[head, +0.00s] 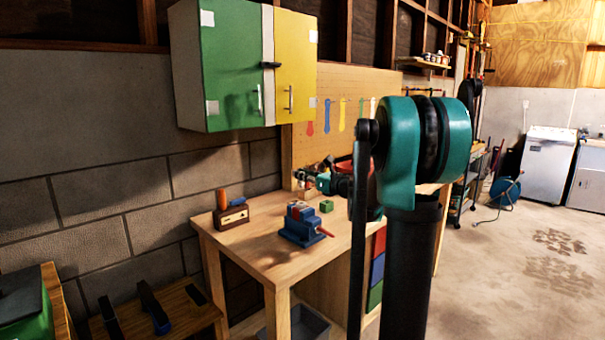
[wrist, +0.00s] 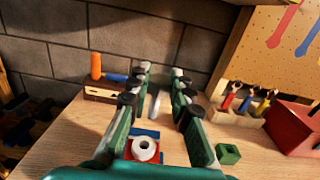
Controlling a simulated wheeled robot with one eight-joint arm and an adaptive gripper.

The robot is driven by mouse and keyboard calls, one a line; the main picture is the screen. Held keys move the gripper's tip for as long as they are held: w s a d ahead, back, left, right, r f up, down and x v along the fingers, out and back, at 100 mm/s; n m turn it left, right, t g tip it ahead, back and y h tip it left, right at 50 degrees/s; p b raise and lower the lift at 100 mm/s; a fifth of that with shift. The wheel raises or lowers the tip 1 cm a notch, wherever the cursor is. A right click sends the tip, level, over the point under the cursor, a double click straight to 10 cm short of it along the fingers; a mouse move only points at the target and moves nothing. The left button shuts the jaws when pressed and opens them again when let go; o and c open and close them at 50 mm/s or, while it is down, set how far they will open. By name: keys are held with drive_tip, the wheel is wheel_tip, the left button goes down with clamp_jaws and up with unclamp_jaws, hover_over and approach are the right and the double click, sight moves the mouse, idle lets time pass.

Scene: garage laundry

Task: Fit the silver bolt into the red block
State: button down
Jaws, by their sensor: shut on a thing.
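In the wrist view, the two fingers of my gripper (wrist: 160,88) reach forward over the bench. A thin silver bolt (wrist: 153,104) shows between them, held roughly upright nearer the left finger. The red block (wrist: 158,158) is below and nearer, with a pale ring around a dark hole on top. It sits in a blue vise (wrist: 147,132), which also shows on the bench in the head view (head: 300,232). The bolt appears apart from the block. The exact contact at the fingertips is hard to make out.
A green cube (head: 326,206) lies right of the vise on the wooden bench (head: 262,255). A wooden holder (head: 232,218) with an orange piece stands at the left. In the wrist view, a tool rack (wrist: 236,114) and red box (wrist: 292,128) stand to the right. A block wall is behind.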

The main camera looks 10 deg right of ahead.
drive_tip(key=shift+f, duration=3.95)
drive_tip(key=shift+f, duration=0.45)
drive_tip(key=shift+f, duration=0.35)
drive_tip(key=shift+f, duration=0.25)
drive_tip(key=c, duration=1.3)
unclamp_jaws()
drive_tip(key=v, duration=1.2)
